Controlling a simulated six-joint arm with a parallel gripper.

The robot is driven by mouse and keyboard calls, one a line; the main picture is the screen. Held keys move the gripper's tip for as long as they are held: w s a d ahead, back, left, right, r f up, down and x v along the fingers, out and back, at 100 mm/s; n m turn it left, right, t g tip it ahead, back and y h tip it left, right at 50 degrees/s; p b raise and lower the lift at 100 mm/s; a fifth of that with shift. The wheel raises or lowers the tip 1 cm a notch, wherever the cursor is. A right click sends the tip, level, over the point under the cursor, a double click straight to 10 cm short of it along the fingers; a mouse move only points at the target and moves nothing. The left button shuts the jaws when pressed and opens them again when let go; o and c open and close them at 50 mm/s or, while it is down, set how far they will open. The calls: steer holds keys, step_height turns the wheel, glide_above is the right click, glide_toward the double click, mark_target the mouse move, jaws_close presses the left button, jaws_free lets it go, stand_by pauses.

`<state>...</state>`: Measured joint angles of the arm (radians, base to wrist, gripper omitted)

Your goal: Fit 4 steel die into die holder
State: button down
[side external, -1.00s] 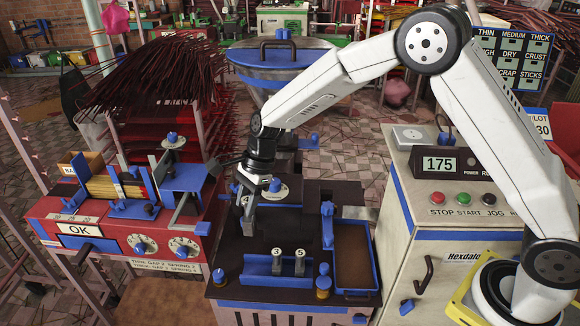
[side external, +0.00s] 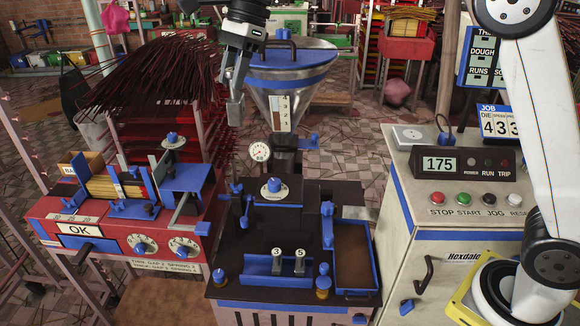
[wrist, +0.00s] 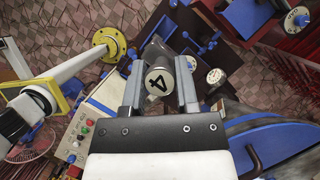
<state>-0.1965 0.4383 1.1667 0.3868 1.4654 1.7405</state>
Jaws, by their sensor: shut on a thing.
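My gripper (side external: 237,100) is raised high, above and behind the extruder table, with its fingers pointing down. It is shut on a grey steel die marked 4, whose numbered face (wrist: 158,82) shows between the fingers in the wrist view. Two more steel dies, marked 3 (side external: 276,264) and 5 (side external: 299,264), stand upright in the blue rack (side external: 252,279) at the front of the table. A dark block assembly (side external: 278,218) with a knobbed dial on top stands behind them. I cannot make out for sure which part is the die holder.
A hopper (side external: 283,92) with a blue rim stands behind the table. A round gauge (side external: 259,151) is beside it. A red machine (side external: 100,270) with dials is at left. A control cabinet (side external: 440,260) reading 175 is at right. A job board (side external: 500,122) shows 4 3 3.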

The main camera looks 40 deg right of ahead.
steer(key=s+d, duration=0.2)
steer(key=d, duration=2.3)
step_height(320, 180, down, 25)
steer(key=shift+w+a, duration=0.15)
steer(key=shift+a, duration=0.2)
steer(key=shift+f, duration=0.25)
steer(key=shift+f, duration=2.8)
steer(key=shift+f, duration=1.9)
